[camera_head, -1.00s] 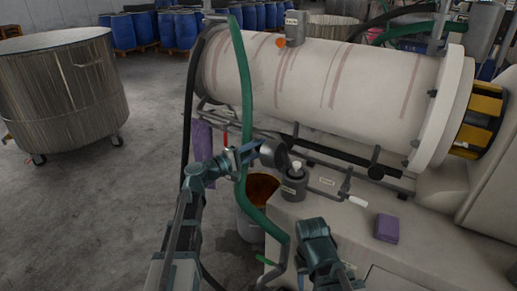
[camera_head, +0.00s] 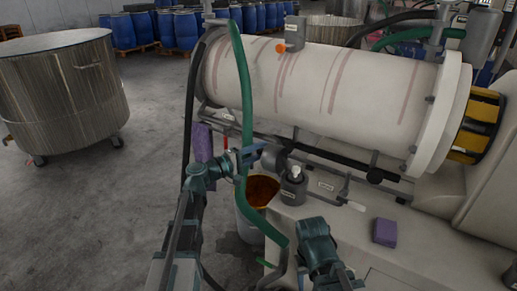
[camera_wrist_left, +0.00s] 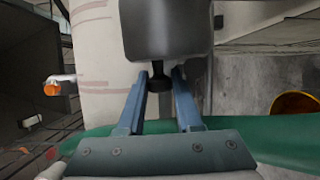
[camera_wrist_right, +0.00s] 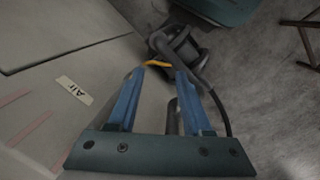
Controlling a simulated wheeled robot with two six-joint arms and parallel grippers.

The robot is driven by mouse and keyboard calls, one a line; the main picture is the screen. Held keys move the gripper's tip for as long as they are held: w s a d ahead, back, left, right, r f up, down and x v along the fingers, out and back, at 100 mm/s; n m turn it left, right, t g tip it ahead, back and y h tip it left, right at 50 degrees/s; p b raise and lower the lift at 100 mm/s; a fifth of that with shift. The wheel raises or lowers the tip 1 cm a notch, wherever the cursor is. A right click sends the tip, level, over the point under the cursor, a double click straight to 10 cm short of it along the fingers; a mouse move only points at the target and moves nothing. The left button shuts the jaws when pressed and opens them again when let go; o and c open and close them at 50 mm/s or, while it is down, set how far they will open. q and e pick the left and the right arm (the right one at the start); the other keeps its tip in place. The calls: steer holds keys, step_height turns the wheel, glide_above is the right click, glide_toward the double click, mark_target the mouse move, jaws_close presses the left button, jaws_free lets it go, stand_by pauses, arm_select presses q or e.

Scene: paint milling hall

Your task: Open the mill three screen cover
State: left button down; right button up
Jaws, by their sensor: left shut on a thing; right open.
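My left gripper (camera_head: 256,153) is shut on the black knob (camera_wrist_left: 158,82) of a dark grey rounded cover (camera_head: 275,155). This cover also shows large at the top of the left wrist view (camera_wrist_left: 166,28). It is beside the lower front of the pale mill drum (camera_head: 320,85), above a bucket. I cannot tell which mill number this is, or whether the cover still touches its seat. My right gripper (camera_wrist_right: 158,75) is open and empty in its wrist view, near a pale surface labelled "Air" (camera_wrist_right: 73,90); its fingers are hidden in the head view.
A green hose (camera_head: 243,90) hangs close by my left gripper. A bucket with orange-brown contents (camera_head: 262,190) stands below. A grey canister with a white top (camera_head: 293,190), a white-handled lever (camera_head: 352,205) and a purple block (camera_head: 385,232) are to the right. Open floor lies left.

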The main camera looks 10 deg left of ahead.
arm_select(q)
steer(key=shift+s+d+r+m+p, duration=0.15)
steer(key=shift+d+r+m+p, duration=0.15)
steer(key=shift+r+m, duration=0.15)
arm_select(e)
steer(key=shift+r, duration=0.7)
arm_select(q)
steer(key=c, duration=0.6)
jaws_free()
steer(key=shift+a, duration=0.1)
steer(key=v, duration=1.3)
steer(key=shift+s+a, duration=0.2)
steer(key=shift+s, duration=0.1)
